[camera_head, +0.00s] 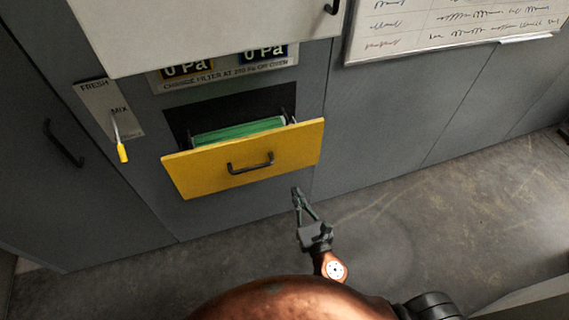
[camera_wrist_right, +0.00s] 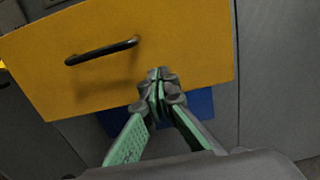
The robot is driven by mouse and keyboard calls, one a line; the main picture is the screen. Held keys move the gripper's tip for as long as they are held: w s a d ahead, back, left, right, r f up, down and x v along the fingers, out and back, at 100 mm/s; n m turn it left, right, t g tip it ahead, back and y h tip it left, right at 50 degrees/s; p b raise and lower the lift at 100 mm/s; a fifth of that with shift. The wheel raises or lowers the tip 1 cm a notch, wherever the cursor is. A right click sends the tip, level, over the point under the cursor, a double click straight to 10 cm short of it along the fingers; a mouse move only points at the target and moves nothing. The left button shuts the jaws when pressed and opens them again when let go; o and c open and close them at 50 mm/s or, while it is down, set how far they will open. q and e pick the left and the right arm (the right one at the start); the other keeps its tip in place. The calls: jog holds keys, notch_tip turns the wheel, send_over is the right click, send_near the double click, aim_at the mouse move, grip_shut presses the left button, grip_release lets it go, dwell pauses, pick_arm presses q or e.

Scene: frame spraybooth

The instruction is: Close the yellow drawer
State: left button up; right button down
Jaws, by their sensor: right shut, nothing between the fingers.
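The yellow drawer (camera_head: 243,160) stands partly open from the grey cabinet in the head view. Its yellow front, with a black bar handle (camera_head: 250,164), sits out from the dark opening, and green material shows behind it. My right gripper (camera_head: 297,190) is shut and empty, just below and to the right of the drawer front in the head view. In the right wrist view, the yellow front (camera_wrist_right: 185,50) and handle (camera_wrist_right: 101,51) lie ahead, and the gripper's closed fingertips (camera_wrist_right: 157,74) overlap the front's lower part. I cannot tell whether they touch it. My left gripper is not in view.
A lever with a yellow tip (camera_head: 122,152) hangs left of the drawer. A white panel (camera_head: 200,30) juts above it, over a gauge label (camera_head: 225,75). A whiteboard (camera_head: 450,28) is on the wall at right. The grey floor (camera_head: 440,215) at right is clear.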

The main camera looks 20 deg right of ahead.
send_near(282, 157)
jog(key=w, duration=0.6)
jog(key=shift+a, duration=0.1)
jog(key=shift+w, duration=0.4)
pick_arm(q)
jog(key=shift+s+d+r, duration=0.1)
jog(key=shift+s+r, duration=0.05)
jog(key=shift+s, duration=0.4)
pick_arm(e)
jog(key=shift+w, duration=0.1)
